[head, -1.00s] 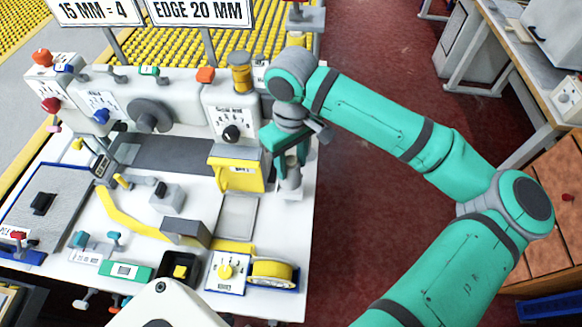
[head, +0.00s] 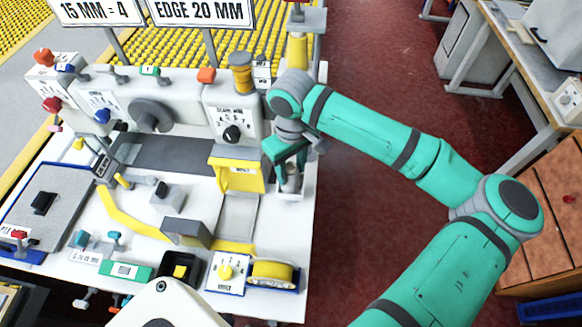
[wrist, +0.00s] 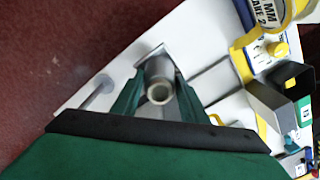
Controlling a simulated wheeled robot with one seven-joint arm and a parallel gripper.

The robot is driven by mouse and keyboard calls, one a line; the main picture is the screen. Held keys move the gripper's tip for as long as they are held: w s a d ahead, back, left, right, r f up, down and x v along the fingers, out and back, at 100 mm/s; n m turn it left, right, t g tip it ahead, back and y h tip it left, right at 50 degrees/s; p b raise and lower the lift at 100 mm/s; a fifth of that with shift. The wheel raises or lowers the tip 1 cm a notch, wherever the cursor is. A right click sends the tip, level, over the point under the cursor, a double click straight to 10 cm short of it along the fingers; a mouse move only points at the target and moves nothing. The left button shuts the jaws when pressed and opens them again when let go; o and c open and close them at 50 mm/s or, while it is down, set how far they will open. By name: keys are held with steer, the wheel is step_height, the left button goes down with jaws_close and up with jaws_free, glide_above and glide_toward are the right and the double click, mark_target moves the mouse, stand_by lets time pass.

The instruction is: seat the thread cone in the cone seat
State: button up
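The thread cone (wrist: 159,93) appears as a pale grey, hollow-topped tube between my fingers in the wrist view. In the head view only its lower part (head: 290,184) shows beneath my gripper. My gripper (head: 289,172) points down near the table's right edge, its green fingers close along both sides of the cone; in the wrist view my gripper (wrist: 160,80) looks shut on it. A grey angled bracket, apparently the cone seat (wrist: 152,56), lies at the cone's lower end. The cone hides the contact, so I cannot tell whether it is fully down.
A yellow guide block (head: 238,176) stands just left of my gripper. The machine with dials (head: 232,115) and a yellow spool (head: 240,72) are behind. A yellow cone (head: 297,48) stands farther back. A yellow tape roll (head: 272,272) is in front. Right of the table is open floor.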

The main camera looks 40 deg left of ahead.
steer(key=o, duration=0.3)
steer(key=shift+r, duration=0.1)
step_height(320, 180, up, 12)
stand_by(0.5)
steer(key=shift+w, duration=0.1)
stand_by(0.4)
